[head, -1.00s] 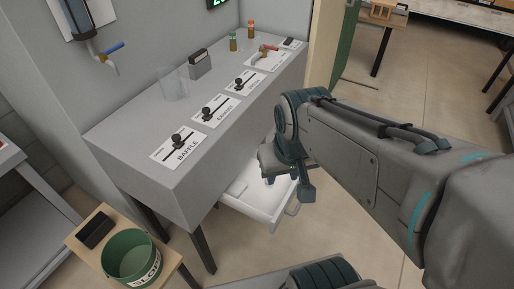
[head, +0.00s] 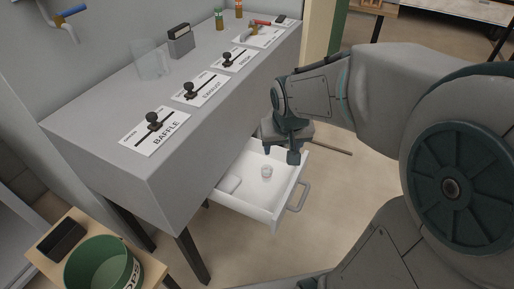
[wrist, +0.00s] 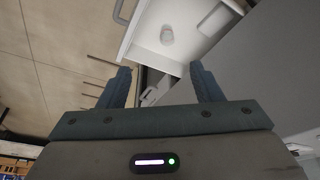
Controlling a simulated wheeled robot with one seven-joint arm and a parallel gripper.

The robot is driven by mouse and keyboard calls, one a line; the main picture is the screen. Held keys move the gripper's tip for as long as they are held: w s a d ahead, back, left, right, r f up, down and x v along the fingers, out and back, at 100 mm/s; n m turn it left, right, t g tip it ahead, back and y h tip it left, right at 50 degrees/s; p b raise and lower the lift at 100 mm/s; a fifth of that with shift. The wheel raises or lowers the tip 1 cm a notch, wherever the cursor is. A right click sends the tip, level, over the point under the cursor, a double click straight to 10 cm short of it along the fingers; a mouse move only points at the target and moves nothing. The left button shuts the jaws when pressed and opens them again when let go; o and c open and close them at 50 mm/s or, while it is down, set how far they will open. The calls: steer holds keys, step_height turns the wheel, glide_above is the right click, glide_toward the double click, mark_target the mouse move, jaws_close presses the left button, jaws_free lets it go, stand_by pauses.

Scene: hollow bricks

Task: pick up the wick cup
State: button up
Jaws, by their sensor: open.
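My gripper (head: 280,150) is above the back part of the drawer in the head view, apart from the cup. In the wrist view my gripper (wrist: 160,85) has its two fingers spread wide with nothing between them.
A white block-like item (head: 229,184) lies at the drawer's left side. The drawer handle (head: 298,196) sticks out in front. The grey bench (head: 150,165) carries labelled sliders and a clear beaker (head: 152,62). A green bucket (head: 103,265) stands at lower left.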

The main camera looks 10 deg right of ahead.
steer(key=b, duration=1)
glide_toward(267, 174)
steer(key=shift+t, duration=0.4)
steer(key=x, duration=0.2)
steer(key=b+x, duration=0.1)
steer(key=x, duration=0.1)
steer(key=b+x, duration=0.1)
steer(key=x, duration=0.1)
steer(key=shift+w+d+f, duration=0.15)
steer(key=shift+d+f, duration=0.15)
steer(key=shift+f, duration=0.05)
steer(key=b+x, duration=0.3)
steer(key=x, duration=0.2)
steer(key=shift+a+f, duration=0.1)
steer(key=shift+f, duration=0.05)
steer(key=c, duration=1)
